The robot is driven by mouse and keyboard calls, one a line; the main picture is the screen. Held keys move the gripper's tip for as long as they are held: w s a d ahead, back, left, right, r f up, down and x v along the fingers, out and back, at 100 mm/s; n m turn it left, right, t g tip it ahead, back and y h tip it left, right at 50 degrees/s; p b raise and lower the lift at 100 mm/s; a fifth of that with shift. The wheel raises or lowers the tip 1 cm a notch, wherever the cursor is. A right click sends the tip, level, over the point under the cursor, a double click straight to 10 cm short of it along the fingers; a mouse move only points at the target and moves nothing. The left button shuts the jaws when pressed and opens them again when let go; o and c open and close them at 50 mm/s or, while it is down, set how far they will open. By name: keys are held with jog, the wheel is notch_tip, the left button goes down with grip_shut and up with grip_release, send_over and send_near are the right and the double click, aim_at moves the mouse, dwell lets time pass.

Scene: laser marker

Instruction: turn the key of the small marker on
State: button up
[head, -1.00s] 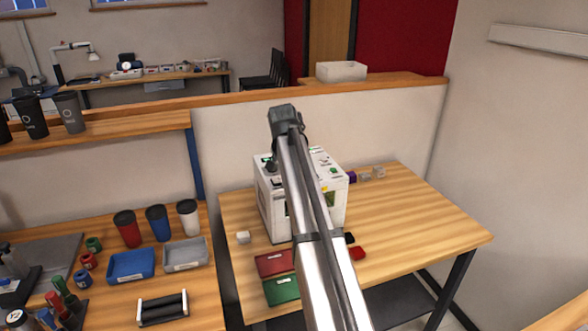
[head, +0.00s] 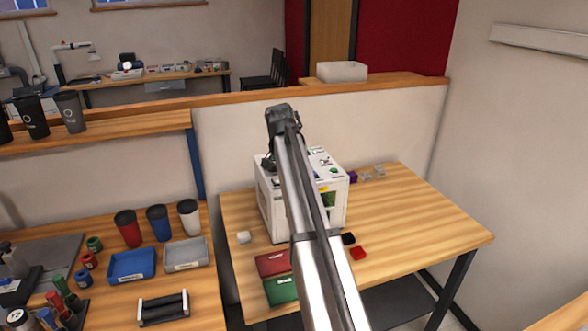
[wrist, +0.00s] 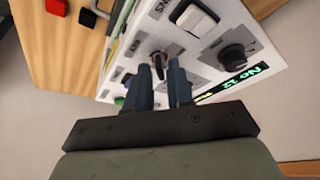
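The white marker (head: 334,212) stands on the right-hand wooden table, partly hidden by my arm. Its panel (wrist: 130,48) shows close up in the wrist view. The key (wrist: 159,64), small, dark and reddish, sits on a round switch at the middle of that view. My gripper (wrist: 160,68) has its two blue-grey fingers apart, with the tips on either side of the key and very near it. I cannot make out contact. In the head view the fingertips are hidden behind my arm.
Around the key are a white rocker switch (wrist: 194,19), a black knob (wrist: 237,56), a green button (wrist: 120,100) and a lit display (wrist: 236,83). Red (head: 273,263) and green (head: 281,290) trays lie in front of the marker.

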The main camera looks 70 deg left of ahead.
jog(key=shift+o, duration=0.8)
jog(key=shift+r, duration=0.15)
jog(key=v, duration=1.3)
jog(key=shift+r, duration=0.2)
jog(key=shift+s+d, duration=0.15)
